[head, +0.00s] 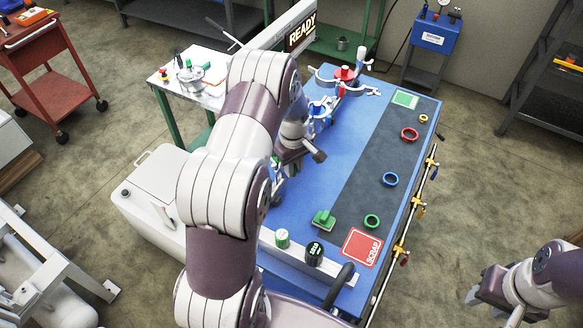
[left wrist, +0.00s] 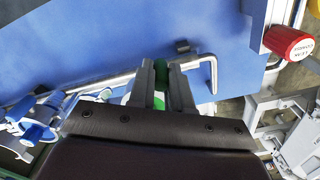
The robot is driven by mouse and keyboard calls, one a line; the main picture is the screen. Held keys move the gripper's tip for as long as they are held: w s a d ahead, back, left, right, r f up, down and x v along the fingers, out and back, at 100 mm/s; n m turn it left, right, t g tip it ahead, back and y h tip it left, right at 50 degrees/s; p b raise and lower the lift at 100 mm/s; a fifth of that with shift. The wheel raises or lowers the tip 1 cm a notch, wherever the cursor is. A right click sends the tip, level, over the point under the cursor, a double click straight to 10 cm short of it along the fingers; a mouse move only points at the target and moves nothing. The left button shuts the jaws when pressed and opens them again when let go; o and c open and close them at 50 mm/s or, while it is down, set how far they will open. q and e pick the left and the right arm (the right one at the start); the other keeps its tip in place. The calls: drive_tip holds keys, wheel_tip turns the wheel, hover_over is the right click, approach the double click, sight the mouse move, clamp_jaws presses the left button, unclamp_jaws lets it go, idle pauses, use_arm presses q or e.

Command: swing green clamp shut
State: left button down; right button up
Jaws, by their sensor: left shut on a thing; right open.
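In the left wrist view my left gripper (left wrist: 162,75) is shut on a green grip (left wrist: 161,68), which I take to be the green clamp's handle. A bent metal rod (left wrist: 207,62) passes just behind the fingertips. More green (left wrist: 130,98) shows beside and behind the fingers, partly hidden. In the head view my own left arm covers the green clamp and my fingertips. A blue-knobbed fixture (head: 318,109) and a red-knobbed fixture (head: 345,73) stand on the blue bench (head: 345,125) beyond my arm. My right gripper (head: 482,290) is open and empty, off the bench's right side.
A grey strip (head: 375,160) on the bench bears red (head: 409,134), blue (head: 390,180) and green (head: 372,221) rings, with a red scrap square (head: 362,247) nearby. In the left wrist view a red knob (left wrist: 288,42) and a blue fixture (left wrist: 38,128) stand close by.

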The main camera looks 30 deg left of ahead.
use_arm(q)
drive_tip(key=shift+w+a+r+n, duration=0.15)
drive_tip(key=shift+w+r+n, duration=0.1)
drive_tip(key=shift+w+n, duration=0.15)
drive_tip(key=shift+r, duration=0.1)
drive_tip(key=c, duration=1.2)
unclamp_jaws()
drive_tip(key=shift+o, duration=0.7)
drive_tip(key=shift+s+f, duration=0.1)
drive_tip(key=shift+f, duration=0.1)
wheel_tip(320, 180, up, 10)
drive_tip(key=b, duration=0.2)
drive_tip(key=shift+f+b, duration=0.2)
drive_tip(key=shift+b, duration=0.15)
wheel_tip(320, 180, up, 3)
drive_tip(key=shift+r+p, duration=0.1)
drive_tip(key=shift+p, duration=0.2)
